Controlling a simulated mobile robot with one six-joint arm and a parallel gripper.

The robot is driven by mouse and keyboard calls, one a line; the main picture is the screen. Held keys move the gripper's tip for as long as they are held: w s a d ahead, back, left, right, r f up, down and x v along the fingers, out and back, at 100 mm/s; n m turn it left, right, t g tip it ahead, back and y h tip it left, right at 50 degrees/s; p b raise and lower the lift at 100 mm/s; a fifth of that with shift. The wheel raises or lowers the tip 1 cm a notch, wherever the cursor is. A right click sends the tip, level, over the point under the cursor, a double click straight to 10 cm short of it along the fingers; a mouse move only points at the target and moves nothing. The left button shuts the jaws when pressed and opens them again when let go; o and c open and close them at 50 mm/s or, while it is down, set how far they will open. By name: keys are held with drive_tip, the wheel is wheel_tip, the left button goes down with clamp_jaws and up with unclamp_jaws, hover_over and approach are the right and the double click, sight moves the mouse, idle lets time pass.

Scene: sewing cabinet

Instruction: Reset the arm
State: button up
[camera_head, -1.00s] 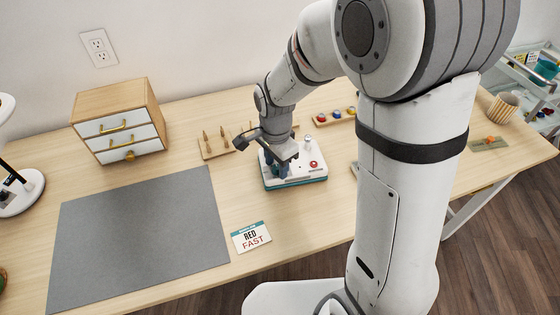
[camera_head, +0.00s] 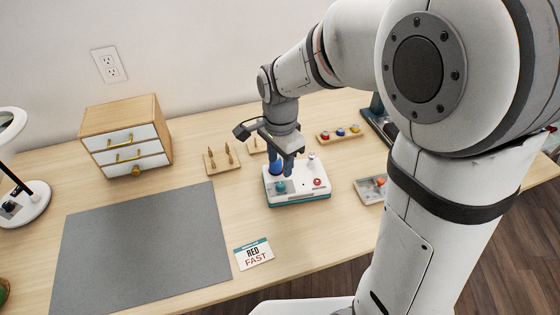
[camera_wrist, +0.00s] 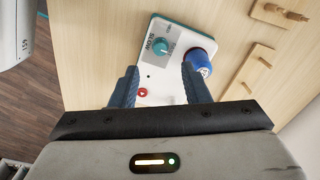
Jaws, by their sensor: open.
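My gripper (camera_head: 281,165) is open and empty, pointing down above a white and teal machine (camera_head: 300,188) on the table. In the wrist view my gripper (camera_wrist: 160,82) has its two blue-grey fingers apart over the same machine (camera_wrist: 165,76). The machine has a teal knob (camera_wrist: 160,46) beside the word SLOW and a red button (camera_wrist: 142,92). A blue spool (camera_wrist: 199,60) stands on the machine near the right finger; it also shows behind the fingers in the head view (camera_head: 275,168). I cannot tell whether a finger touches it.
A wooden drawer cabinet (camera_head: 126,139) stands at the back left. A grey mat (camera_head: 145,245) covers the left front, with a RED FAST card (camera_head: 253,254) beside it. Peg holders (camera_head: 222,160) and a rack of coloured spools (camera_head: 339,134) lie behind the machine; a small tray (camera_head: 370,189) is right.

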drive_tip(key=shift+s+d+r, duration=0.1)
drive_tip(key=shift+d+r, duration=0.15)
drive_tip(key=shift+r, duration=0.05)
drive_tip(key=s+d+r+n+t+p, duration=0.2)
drive_tip(key=s+d+r+n+p, duration=0.2)
drive_tip(key=s+d+r+n, duration=0.5)
drive_tip(key=s+d+n, duration=0.2)
drive_tip(key=s+d, duration=0.1)
drive_tip(key=s, duration=0.1)
drive_tip(key=shift+d+r+t+p, duration=0.3)
drive_tip(key=shift+d+r, duration=0.1)
